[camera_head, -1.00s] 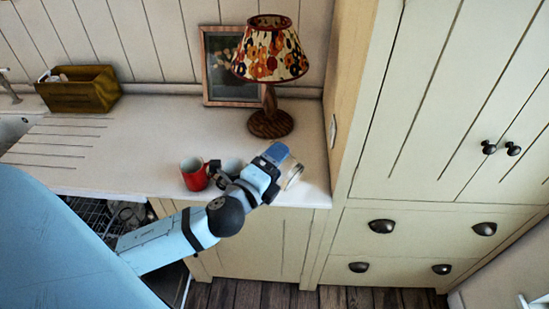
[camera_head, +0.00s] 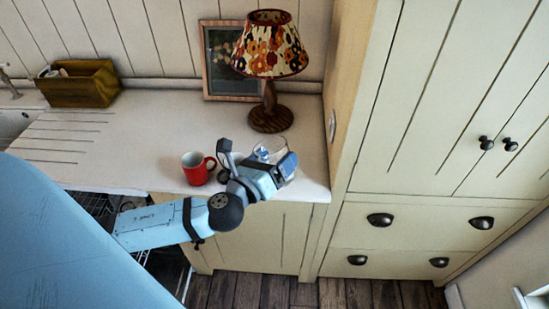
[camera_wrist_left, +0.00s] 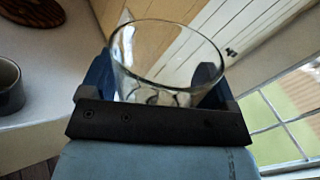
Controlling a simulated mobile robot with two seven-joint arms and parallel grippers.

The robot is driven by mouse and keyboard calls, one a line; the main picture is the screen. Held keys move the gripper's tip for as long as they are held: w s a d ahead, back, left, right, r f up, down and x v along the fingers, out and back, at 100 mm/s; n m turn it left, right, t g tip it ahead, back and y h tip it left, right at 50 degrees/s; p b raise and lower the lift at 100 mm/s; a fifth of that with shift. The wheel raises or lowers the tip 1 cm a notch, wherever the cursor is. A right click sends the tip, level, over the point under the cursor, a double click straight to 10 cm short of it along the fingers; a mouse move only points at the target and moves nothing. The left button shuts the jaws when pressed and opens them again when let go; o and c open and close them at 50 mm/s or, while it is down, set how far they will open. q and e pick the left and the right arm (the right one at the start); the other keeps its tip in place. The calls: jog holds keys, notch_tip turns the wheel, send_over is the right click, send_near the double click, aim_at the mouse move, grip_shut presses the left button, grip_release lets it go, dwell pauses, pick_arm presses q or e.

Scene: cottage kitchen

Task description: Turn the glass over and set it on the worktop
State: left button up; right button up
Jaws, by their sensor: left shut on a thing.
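A clear drinking glass (camera_head: 270,147) is at the right end of the worktop (camera_head: 165,128), partly hidden by my left gripper (camera_head: 271,158) in the head view. In the left wrist view the glass (camera_wrist_left: 168,42) stands between the two fingers, its round open rim facing up and away from the palm. The left gripper is shut on the glass. The head view does not clearly show whether the glass touches the worktop. My right gripper is not in view.
A red mug (camera_head: 196,168) stands left of the gripper; a grey mug (camera_wrist_left: 9,86) shows in the left wrist view. A lamp (camera_head: 270,112) and picture frame (camera_head: 222,62) stand behind. A tall cabinet (camera_head: 415,110) bounds the right side.

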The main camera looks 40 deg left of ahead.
pick_arm(q)
jog(key=m, duration=0.3)
jog(key=shift+m, duration=0.3)
jog(key=shift+m, duration=0.8)
jog(key=shift+w+a, duration=0.1)
